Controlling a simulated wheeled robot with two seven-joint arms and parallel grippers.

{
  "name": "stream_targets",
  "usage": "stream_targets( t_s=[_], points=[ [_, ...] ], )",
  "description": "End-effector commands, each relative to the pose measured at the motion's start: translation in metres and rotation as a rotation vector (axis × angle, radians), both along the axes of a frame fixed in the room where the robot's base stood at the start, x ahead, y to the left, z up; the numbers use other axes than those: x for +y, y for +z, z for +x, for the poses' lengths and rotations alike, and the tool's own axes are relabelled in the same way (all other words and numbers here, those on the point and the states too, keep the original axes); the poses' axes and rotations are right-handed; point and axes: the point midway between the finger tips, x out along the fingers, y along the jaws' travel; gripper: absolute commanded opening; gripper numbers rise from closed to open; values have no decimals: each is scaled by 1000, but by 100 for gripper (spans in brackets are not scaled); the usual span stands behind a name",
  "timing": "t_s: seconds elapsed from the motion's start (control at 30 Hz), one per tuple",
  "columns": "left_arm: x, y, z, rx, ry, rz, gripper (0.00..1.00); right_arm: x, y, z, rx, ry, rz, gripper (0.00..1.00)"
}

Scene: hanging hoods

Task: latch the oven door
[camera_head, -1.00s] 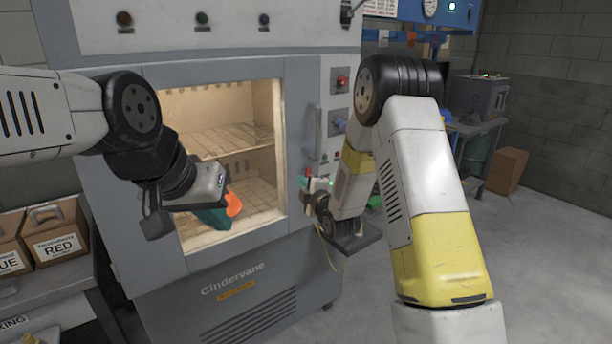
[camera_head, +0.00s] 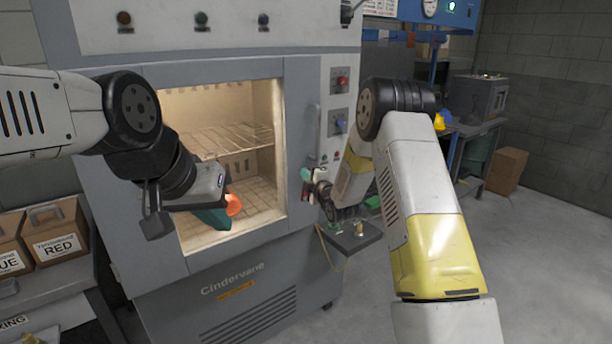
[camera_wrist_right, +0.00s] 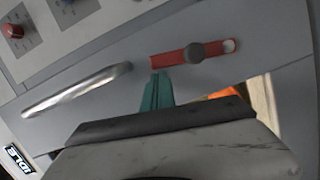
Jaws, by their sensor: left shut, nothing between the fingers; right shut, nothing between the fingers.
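The grey oven (camera_head: 236,290) stands in front of me. Its door (camera_head: 296,110) looks flush with the front, and a lit interior with wire racks shows through the window. In the right wrist view, a red latch bar (camera_wrist_right: 170,59) with a round grey knob lies near the metal door handle (camera_wrist_right: 75,91). My right gripper (camera_wrist_right: 156,78) is shut and empty, its teal fingertips by the latch's left end; I cannot tell whether they touch it. My left gripper (camera_head: 232,207), with teal and orange parts, is shut and empty in front of the oven window.
A small shelf (camera_head: 352,240) with a small brass item juts out beside the oven, below my right wrist. Boxes (camera_head: 58,236) stand on a bench at the left. A bench with a grey machine (camera_head: 480,97) stands at the back right.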

Motion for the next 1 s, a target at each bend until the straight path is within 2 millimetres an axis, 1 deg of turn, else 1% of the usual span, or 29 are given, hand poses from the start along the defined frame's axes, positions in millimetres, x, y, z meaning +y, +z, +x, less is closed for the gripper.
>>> stream_targets(
  t_s=[0.17, 0.37, 0.67, 1.0],
  points=[
    [0, 0, 0, 0, 0, 0, 0, -2, 1, 1, 12, 0, 16, 0],
    [0, 0, 0, 0, 0, 0, 0, -11, 1, 8, 60, -3, 83, 0],
    [0, 0, 0, 0, 0, 0, 0, -34, -2, 24, 206, -4, 287, 0],
    [0, 0, 0, 0, 0, 0, 0, -57, -17, 40, 397, -4, 548, 0]
  ],
)
